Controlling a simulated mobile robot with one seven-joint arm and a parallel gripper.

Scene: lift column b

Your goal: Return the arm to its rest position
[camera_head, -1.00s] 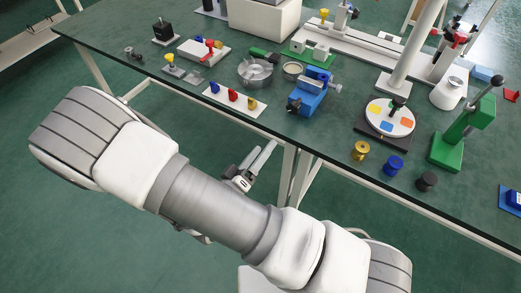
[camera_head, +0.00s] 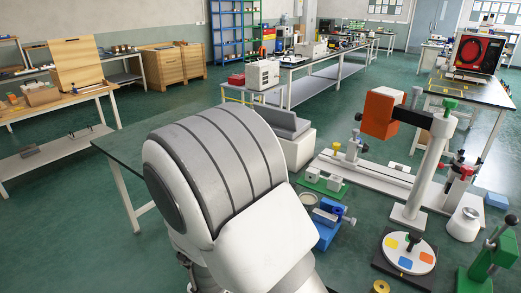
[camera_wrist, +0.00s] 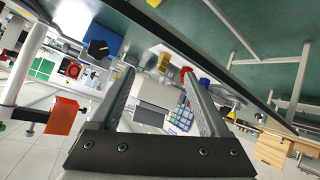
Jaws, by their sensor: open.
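My gripper (camera_wrist: 158,74) shows in the wrist view with its two dark fingers spread apart and nothing between them. It is out of sight in the head view. There, a large white and grey part of my arm fills the lower middle and stands up in front of the green workbench (camera_head: 124,149). It hides the left part of the bench top and what lies there. In the wrist view the scene is steeply tilted, and bench items lie beyond the fingers.
Right of my arm, the bench holds a blue vise (camera_head: 327,226), a disc with coloured patches (camera_head: 409,254), a green press (camera_head: 490,262) and a post with an orange head (camera_head: 380,112). Open green floor lies to the left, before a wooden table (camera_head: 75,97).

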